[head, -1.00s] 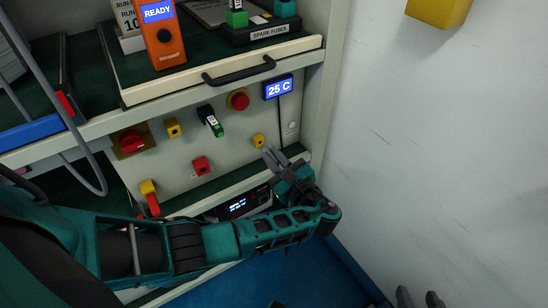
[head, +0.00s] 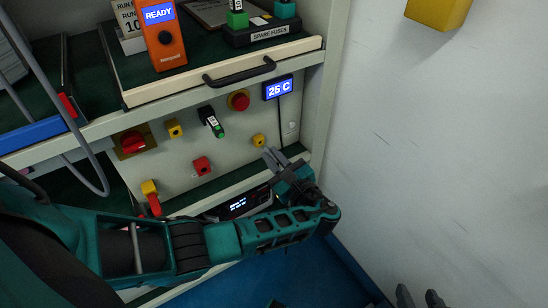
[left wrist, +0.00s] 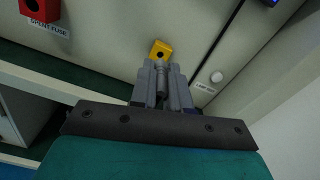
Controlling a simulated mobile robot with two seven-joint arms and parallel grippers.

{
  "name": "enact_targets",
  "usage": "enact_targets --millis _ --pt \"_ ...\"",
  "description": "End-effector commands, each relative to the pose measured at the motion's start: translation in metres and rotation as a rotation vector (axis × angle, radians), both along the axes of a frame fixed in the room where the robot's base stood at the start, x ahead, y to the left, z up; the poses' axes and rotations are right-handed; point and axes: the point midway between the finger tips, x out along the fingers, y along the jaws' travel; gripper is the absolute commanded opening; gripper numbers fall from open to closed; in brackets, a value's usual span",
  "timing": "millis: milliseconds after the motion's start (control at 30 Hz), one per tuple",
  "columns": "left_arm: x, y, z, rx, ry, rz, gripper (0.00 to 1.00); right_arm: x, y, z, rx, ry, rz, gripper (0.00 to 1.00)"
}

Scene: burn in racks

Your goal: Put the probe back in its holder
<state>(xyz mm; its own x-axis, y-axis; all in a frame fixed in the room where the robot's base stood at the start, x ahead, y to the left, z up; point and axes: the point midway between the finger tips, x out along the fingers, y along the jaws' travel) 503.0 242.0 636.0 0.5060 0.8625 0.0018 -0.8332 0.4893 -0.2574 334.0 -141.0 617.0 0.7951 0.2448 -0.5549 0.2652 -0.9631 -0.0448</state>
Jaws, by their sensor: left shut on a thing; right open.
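A small yellow block with a dark hole, apparently the holder, is on the panel in the head view (head: 258,140) and the left wrist view (left wrist: 161,50). My left gripper (head: 272,155) is just below and right of it in the head view. In the left wrist view its fingers (left wrist: 162,85) are shut on a slim grey piece, apparently the probe (left wrist: 161,76), pointing toward the block. The probe's tip looks close below the hole; I cannot tell whether they touch. My right gripper (head: 419,298) is open and empty at the lower right of the head view.
A display reading 25 C (head: 278,88) has a black cable (head: 280,120) hanging down the panel. A red knob (head: 238,100) and a black switch (head: 211,121) are to the left. A white wall (head: 430,150) stands close on the right.

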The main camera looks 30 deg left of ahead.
Motion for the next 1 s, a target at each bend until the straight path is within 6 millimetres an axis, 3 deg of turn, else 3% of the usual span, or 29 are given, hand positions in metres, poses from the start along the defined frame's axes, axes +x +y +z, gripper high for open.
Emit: enact_targets --millis 1000 --pt "0.009 0.016 0.000 0.000 -0.001 0.000 0.00 0.000 0.000 0.001 0.000 -0.001 0.000 0.50"
